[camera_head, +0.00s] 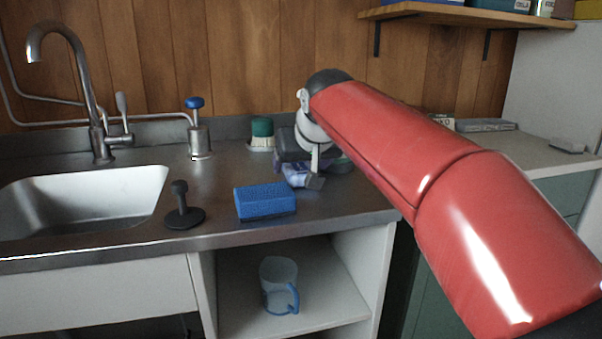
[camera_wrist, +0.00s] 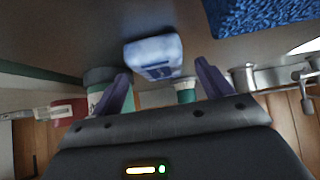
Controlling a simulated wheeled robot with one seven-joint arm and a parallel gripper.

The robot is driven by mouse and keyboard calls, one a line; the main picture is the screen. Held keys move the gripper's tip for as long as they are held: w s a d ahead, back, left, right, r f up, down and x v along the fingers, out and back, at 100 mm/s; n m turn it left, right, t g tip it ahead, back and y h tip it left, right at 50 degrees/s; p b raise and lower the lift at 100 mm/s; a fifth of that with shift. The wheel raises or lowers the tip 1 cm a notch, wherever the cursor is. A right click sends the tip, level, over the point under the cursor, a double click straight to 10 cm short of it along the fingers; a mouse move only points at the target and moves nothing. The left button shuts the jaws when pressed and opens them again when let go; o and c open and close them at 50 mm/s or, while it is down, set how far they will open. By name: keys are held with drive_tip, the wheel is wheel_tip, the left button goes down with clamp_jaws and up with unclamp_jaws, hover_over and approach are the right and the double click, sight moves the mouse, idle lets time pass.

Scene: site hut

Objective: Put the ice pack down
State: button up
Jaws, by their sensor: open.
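A small pale blue-white pack with dark blue print, which looks like the ice pack (camera_wrist: 154,50), lies on the steel counter in the wrist view. My gripper (camera_wrist: 162,72) is open, with its two purple fingers apart on either side of the pack's near end. I cannot tell whether either finger touches it. In the head view my gripper (camera_head: 296,170) is low over the counter, right of the middle, and the pack is partly hidden by it.
A blue sponge-like block (camera_head: 265,202) sits just in front of my gripper. A black plunger-like tool (camera_head: 183,210) stands by the sink (camera_head: 90,200). A green-topped container (camera_head: 261,133) stands behind. A mug (camera_head: 279,286) is on the shelf below.

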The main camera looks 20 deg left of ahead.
drive_tip(key=shift+x, duration=1.05)
drive_tip(key=shift+r, duration=0.1)
drive_tip(key=c, duration=1.2)
